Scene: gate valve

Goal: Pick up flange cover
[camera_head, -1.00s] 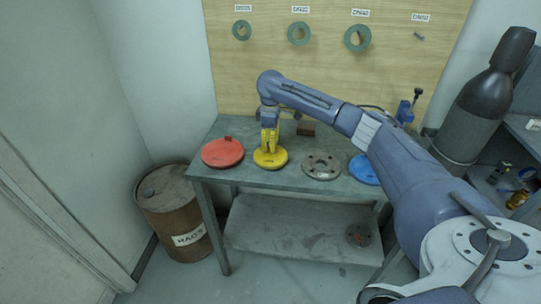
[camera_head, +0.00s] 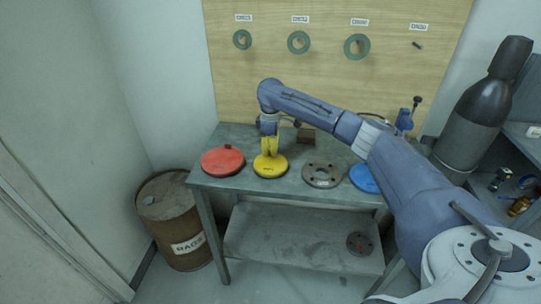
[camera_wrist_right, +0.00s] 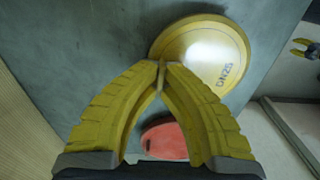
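The yellow flange cover (camera_head: 270,167) is a round disc on the workbench, between a red cover (camera_head: 222,161) and a grey bolted flange (camera_head: 321,174). In the right wrist view the yellow cover (camera_wrist_right: 212,50) shows a "DN25" marking. My right gripper (camera_head: 269,153) points down at its rear part. Its yellow fingertips (camera_wrist_right: 161,66) come together at the cover's edge, with a thin yellow piece between them. The tips hide most of that piece. The cover appears to rest on the bench. My left gripper is out of view.
A blue cover (camera_head: 363,178) lies right of the grey flange, partly behind my right arm. A brown block (camera_head: 306,136) is at the bench's back. A rusty barrel (camera_head: 172,228) stands left, and a gas cylinder (camera_head: 470,128) stands right. Another flange (camera_head: 359,243) lies on the lower shelf (camera_head: 285,243).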

